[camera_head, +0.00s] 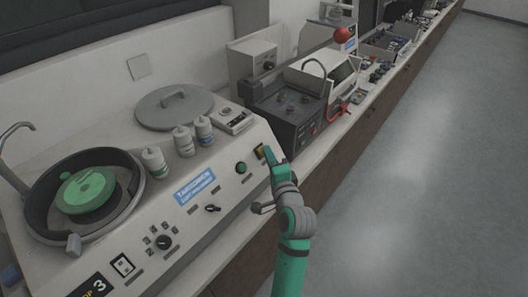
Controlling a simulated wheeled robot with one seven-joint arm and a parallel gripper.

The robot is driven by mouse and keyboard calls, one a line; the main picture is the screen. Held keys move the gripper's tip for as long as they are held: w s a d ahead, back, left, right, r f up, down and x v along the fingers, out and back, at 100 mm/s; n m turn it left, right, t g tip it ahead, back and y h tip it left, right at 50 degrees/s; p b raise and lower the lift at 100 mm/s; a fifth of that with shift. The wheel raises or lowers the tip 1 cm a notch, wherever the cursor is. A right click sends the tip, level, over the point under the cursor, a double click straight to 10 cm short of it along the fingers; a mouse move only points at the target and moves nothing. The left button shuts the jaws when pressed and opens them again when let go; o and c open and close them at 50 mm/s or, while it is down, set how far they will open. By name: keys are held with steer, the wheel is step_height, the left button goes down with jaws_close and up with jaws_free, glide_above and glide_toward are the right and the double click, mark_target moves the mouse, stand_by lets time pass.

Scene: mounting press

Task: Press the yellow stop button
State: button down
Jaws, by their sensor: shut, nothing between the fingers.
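The yellow stop button (259,153) sits at the right end of the sloped front panel of the white machine (222,208). It is small and partly covered by my gripper. My gripper (268,152) is shut and empty, with its tip right at the button. I cannot tell whether the tip touches the button or is just in front of it. A round green button (241,168) is on the same panel, to the left of the yellow one.
A black knob (163,242) and a small switch (212,208) are on the panel. White bottles (183,139) and a grey lid (174,106) stand on top, beside a basin with a green disc (88,190). A dark grey device (288,112) stands behind. The floor at right is clear.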

steer(key=s+d+r, duration=0.2)
steer(key=d+r, duration=0.1)
steer(key=d, duration=0.1)
steer(key=shift+s+r, duration=0.3)
steer(key=shift+s, duration=0.1)
steer(key=shift+f, duration=0.1)
stand_by(0.7)
steer(key=s+f+n+h, duration=0.4)
steer(key=s+f+h, duration=0.1)
steer(key=s+f, duration=1.6)
steer(key=s+a+r+n+g, duration=0.1)
steer(key=s+n, duration=0.8)
steer(key=s, duration=1.5)
steer(key=shift+s+a+r+n, duration=0.2)
steer(key=shift+a+r+n, duration=0.2)
steer(key=shift+a+r, duration=0.1)
